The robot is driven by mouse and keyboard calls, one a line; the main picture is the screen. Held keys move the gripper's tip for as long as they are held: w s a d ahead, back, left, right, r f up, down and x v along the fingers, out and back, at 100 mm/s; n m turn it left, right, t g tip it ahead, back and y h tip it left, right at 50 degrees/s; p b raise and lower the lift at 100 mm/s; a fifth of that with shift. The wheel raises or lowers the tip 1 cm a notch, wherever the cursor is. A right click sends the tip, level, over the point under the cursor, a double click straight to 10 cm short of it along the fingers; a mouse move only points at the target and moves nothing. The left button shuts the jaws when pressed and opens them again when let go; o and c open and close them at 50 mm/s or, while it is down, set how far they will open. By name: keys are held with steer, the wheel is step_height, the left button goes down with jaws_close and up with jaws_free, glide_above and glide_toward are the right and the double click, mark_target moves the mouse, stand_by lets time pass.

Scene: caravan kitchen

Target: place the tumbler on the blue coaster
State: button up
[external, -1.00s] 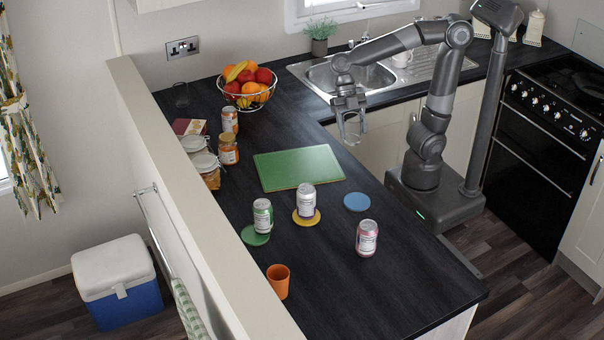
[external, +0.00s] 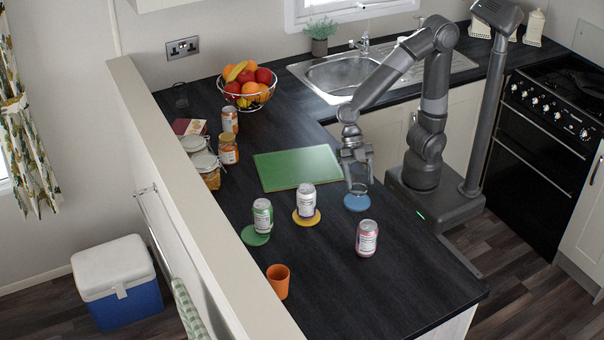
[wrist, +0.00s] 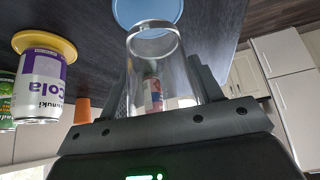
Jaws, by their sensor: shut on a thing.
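The tumbler is clear glass (wrist: 158,62) and sits between the fingers of my gripper (external: 357,172). My gripper is shut on it, above the counter's right side. The blue coaster (external: 356,203) lies flat just below the tumbler in the external view. In the wrist view the blue coaster (wrist: 146,11) lies past the tumbler's far end and is partly overlapped by it. I cannot tell whether the glass touches the coaster or hangs a little above it.
A white-and-purple can (external: 306,197) stands on a yellow coaster (external: 307,219). A green can (external: 262,215) stands by a green coaster (external: 254,236). A pink can (external: 367,238) stands in front of the blue coaster. A green board (external: 298,168) lies behind. An orange cup (external: 278,281) stands front left.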

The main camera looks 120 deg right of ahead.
mark_target(358, 187)
steer(key=shift+f, duration=2)
steer(key=shift+f, duration=0.1)
steer(key=o, duration=1.1)
steer(key=shift+o, duration=0.2)
